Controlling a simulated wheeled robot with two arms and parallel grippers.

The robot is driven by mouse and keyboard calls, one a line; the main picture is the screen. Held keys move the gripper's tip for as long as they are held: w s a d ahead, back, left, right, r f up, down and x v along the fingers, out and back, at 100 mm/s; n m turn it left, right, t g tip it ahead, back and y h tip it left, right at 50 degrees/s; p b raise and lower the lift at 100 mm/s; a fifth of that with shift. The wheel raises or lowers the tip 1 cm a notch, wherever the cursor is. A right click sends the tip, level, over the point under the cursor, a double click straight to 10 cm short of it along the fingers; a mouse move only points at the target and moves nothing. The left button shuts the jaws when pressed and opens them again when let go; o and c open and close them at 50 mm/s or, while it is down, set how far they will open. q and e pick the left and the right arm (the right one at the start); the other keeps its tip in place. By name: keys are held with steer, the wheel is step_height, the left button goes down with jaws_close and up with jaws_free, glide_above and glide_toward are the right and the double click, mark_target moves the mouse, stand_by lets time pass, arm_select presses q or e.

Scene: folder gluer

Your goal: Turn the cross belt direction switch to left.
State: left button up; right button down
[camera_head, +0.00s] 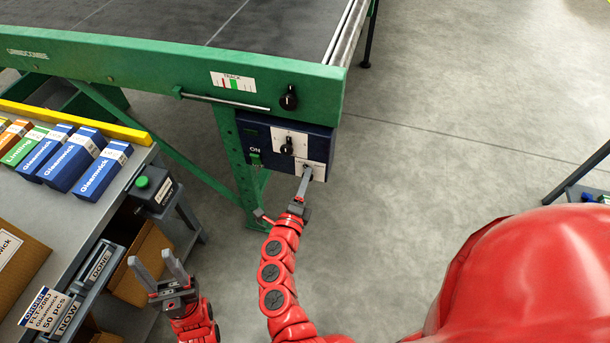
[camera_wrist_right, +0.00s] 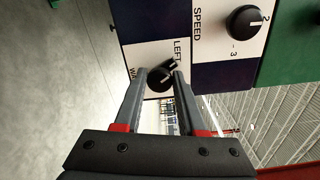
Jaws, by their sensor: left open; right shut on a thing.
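The cross belt direction switch (camera_wrist_right: 162,76) is a small black knob on a white plate, with "LEFT" printed beside it. In the head view its plate (camera_head: 318,173) is at the lower right corner of the dark blue control box (camera_head: 236,141). My right gripper (camera_head: 306,171) reaches up to this plate. In the wrist view the right gripper's fingertips (camera_wrist_right: 162,80) are on either side of the knob, shut on it. The knob's bar looks tilted. In the head view the gripper hides the knob. My left gripper (camera_head: 171,263) is open and empty, low and left of the right arm.
A speed knob (camera_head: 287,146) is just above the switch on the same box; it also shows in the wrist view (camera_wrist_right: 245,22). Another black knob (camera_head: 288,98) is on the green conveyor frame (camera_head: 170,62). A workbench with boxes (camera_head: 70,160) stands left.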

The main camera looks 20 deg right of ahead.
steer(key=shift+n+p, duration=0.75)
steer(key=shift+n, duration=0.35)
steer(key=c, duration=0.5)
jaws_free()
steer(key=p+v, duration=0.1)
steer(key=v, duration=1.6)
steer(key=shift+s+a, duration=0.15)
steer(key=shift+a, duration=0.1)
